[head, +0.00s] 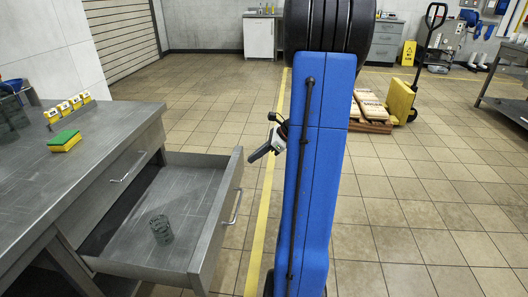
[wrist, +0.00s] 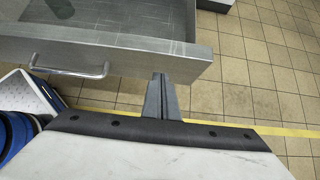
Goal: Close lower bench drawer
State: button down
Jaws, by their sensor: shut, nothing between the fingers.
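The lower bench drawer (head: 212,222) is pulled well out from the grey metal bench (head: 30,185). A bar handle (head: 235,206) is on its front panel. A dark mesh cup (head: 161,230) stands inside it. In the wrist view the drawer's front panel (wrist: 150,57) crosses the top, with its handle (wrist: 70,68) at the left. My gripper (head: 254,157) is in front of the drawer, near the far end of the front panel. In the wrist view its fingers (wrist: 158,80) are shut and empty, just by the panel's edge; I cannot tell whether they touch it.
Another drawer with a handle (head: 128,168) is flush in the bench. A green and yellow sponge (head: 64,141) and yellow-labelled items (head: 68,107) are on the bench top. The tiled floor is mostly clear.

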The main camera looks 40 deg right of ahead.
aim_at(239, 161)
jog(key=shift+w+a+r, duration=0.1)
jog(key=shift+w+a, duration=0.9)
jog(key=shift+w, duration=0.25)
jog(key=w+a, duration=0.9)
jog(key=w, duration=0.3)
jog(key=w+a, duration=1)
jog(key=w, duration=0.2)
jog(key=shift+w, duration=0.1)
